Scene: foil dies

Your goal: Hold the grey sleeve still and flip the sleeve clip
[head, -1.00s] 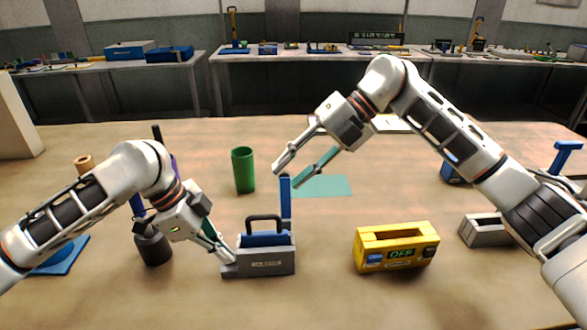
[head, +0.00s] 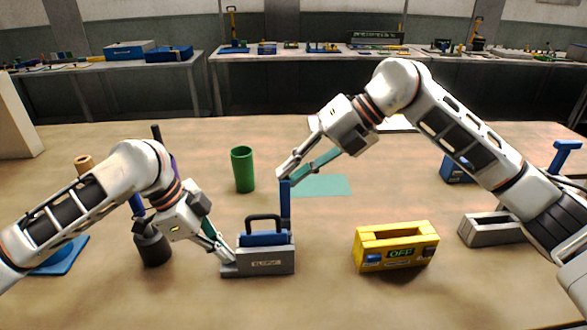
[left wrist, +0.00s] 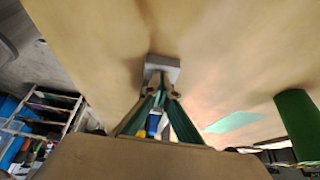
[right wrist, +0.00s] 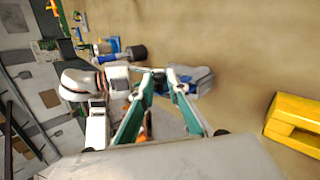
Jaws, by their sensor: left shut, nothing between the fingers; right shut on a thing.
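The grey sleeve (head: 283,266) stands on the table with a label on its front. A blue block (head: 262,239) with a black handle sits in it. The upright blue bar at the sleeve's right end, seemingly the sleeve clip (head: 285,208), stands vertical. My right gripper (head: 283,177) is shut on the top of this bar. My left gripper (head: 231,259) is shut with nothing between its fingers, its tips at the sleeve's low left end. I cannot tell whether they press on it. The left wrist view shows a grey part (left wrist: 166,63) at the tips.
A green cylinder (head: 243,170) stands behind the sleeve, near a teal mat (head: 325,186). A dark cylindrical holder (head: 153,248) stands left. The front table is clear.

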